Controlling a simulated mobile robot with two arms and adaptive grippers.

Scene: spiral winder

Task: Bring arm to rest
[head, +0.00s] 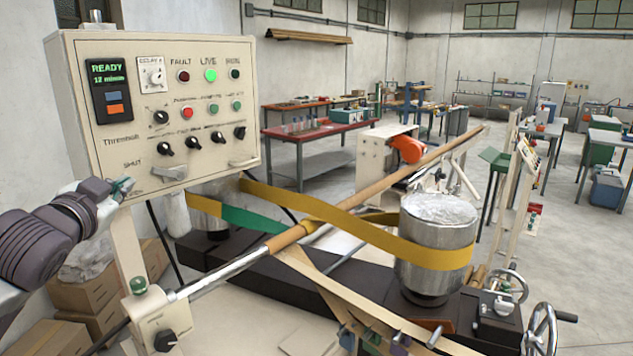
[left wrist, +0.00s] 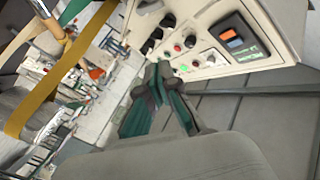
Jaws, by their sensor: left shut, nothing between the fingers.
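My left arm comes in from the left edge in the head view. Its gripper (head: 122,187) is shut and empty beside the lower left corner of the beige control panel (head: 215,150). I cannot tell whether the fingertips touch the panel. In the left wrist view the gripper's closed fingers (left wrist: 160,72) point toward the panel (left wrist: 262,25), with its knobs and buttons close ahead. The panel's display (head: 109,88) reads READY, and the green lamp under LIVE (head: 210,76) is lit. My right gripper is in neither view.
The spiral winder stands right of the panel, with a metal drum (head: 436,245), a yellow belt (head: 340,228) and a long shaft (head: 225,272). A handwheel (head: 541,330) is at lower right. Cardboard boxes (head: 95,290) stand below my left arm. Workbenches (head: 318,132) stand farther back.

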